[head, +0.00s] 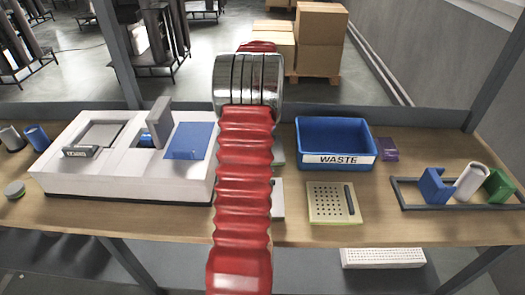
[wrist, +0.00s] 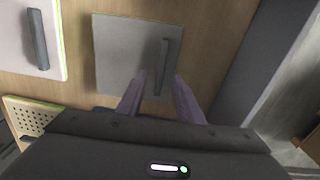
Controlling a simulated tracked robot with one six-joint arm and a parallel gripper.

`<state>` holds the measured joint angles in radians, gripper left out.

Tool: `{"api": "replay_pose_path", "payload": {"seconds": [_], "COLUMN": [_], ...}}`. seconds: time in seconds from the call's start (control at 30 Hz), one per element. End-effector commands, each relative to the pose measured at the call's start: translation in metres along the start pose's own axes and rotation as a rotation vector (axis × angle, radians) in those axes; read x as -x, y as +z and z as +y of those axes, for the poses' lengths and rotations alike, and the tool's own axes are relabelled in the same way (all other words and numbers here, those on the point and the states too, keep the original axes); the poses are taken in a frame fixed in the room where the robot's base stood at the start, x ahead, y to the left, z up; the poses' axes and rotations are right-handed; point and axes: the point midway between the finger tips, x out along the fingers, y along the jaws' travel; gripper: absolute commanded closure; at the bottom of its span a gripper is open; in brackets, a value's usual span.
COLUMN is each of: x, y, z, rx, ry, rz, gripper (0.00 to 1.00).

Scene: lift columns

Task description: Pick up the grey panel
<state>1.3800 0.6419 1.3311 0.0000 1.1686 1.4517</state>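The grey panel (wrist: 122,50) lies flat on the wooden bench in the wrist view, with a dark upright bar handle (wrist: 163,67) near its right side. My gripper (wrist: 160,76) is open, its two fingers apart on either side of the handle's lower end in the picture. No contact shows, and I cannot tell the height gap. In the head view my red arm hides most of this panel; only a thin right edge (head: 279,154) shows. The gripper itself is hidden there.
A white panel (wrist: 22,40) with a handle lies left of the grey one, and a perforated panel (head: 325,213) lies nearby. The blue WASTE bin (head: 344,160) stands to the right. A white fixture (head: 110,185) is at left, a dark frame (head: 440,207) at far right.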

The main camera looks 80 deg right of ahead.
Motion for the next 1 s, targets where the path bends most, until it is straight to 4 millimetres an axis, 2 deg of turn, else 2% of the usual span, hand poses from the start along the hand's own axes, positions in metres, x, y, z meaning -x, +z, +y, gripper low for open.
{"api": "replay_pose_path", "payload": {"seconds": [0.1,0.2,0.77,1.0], "x": [-0.017,-0.025,-0.026,-0.026], "y": [0.0,0.0,-0.001,-0.001], "z": [0.001,0.0,0.0,0.0], "rx": [0.0,0.0,-0.002,-0.002], "ry": [0.003,0.001,0.0,0.0], "rz": [0.0,0.0,0.0,0.0], "gripper": [0.67,0.67,0.67,0.83]}}
